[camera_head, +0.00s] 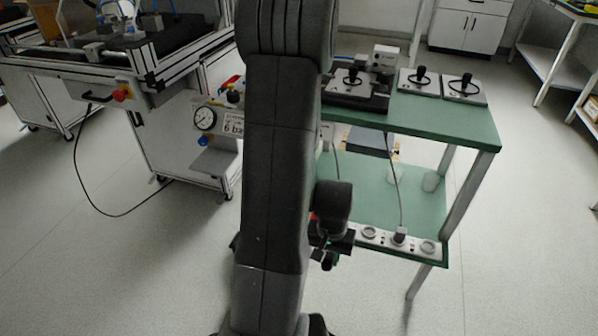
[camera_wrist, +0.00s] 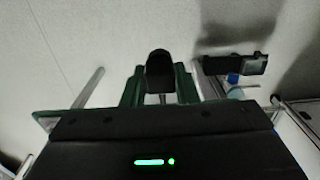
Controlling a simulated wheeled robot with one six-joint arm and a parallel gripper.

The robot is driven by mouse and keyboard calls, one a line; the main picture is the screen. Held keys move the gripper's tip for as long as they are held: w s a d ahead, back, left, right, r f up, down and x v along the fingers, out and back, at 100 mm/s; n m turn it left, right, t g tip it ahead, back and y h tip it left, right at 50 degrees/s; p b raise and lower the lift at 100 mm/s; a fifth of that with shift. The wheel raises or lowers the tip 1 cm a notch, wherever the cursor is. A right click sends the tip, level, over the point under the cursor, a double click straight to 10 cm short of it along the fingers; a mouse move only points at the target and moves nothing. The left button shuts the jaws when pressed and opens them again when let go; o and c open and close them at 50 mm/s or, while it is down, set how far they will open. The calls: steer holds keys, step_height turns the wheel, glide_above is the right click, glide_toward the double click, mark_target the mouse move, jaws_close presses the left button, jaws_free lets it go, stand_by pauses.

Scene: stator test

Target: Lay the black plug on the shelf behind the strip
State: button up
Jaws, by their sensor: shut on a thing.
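My gripper (camera_head: 330,250) is at the left front end of the lower shelf, close to the strip. It is shut on a small dark thing, which I take to be the black plug (camera_head: 327,263); it is small and dark against the gripper. In the wrist view a black rounded thing (camera_wrist: 159,70) shows beyond the dark gripper body. The white socket strip (camera_head: 372,233) runs along the front edge of the green lower shelf (camera_head: 415,205). My arm hides the shelf's left part.
A cord hangs down to the strip. The green tabletop (camera_head: 440,118) is above, with joystick boxes (camera_head: 465,88). A pressure gauge (camera_head: 204,118) is left of my arm. Bare shelf shows behind the strip.

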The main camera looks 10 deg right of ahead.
steer(key=shift+w+r, duration=0.1)
steer(key=shift+r, duration=0.15)
steer(key=w+a+r+n+p, duration=0.3)
steer(key=w+a+r+p, duration=0.6)
steer(key=w+r+p, duration=0.2)
steer(key=w+a+r+n+p, duration=0.3)
steer(key=w+a+r+p, duration=0.6)
steer(key=p, duration=0.7)
steer(key=shift+w+r, duration=1.55)
steer(key=shift+w, duration=0.1)
